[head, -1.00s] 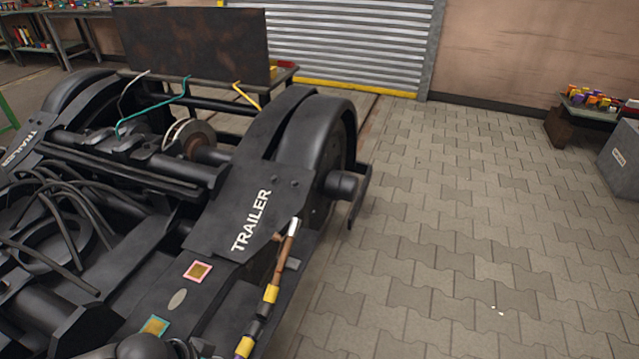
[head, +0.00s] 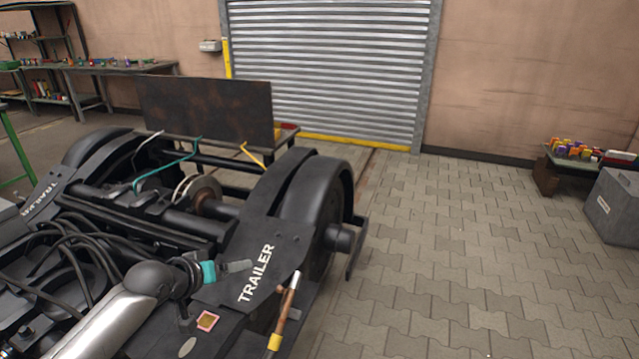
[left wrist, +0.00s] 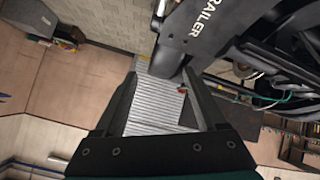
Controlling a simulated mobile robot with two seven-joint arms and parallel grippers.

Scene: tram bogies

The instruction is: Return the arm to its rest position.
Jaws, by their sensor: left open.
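My left arm comes in from the lower left in the head view, over the black bogie frame (head: 120,222) marked TRAILER. Its gripper (head: 238,266) points right, in front of the TRAILER plate in the picture; the gap to the plate cannot be told. In the left wrist view the two dark fingers of the left gripper (left wrist: 165,80) stand apart with nothing between them. The bogie's TRAILER plate (left wrist: 205,20) shows at the top of that view. My right gripper is not in view.
A hammer-like tool with a yellow band (head: 284,312) lies along the bogie's right side. A grey box (head: 612,205) and a low table with colourful items (head: 590,155) stand at the right. The paved floor (head: 450,260) between is clear. A roller shutter (head: 330,70) is behind.

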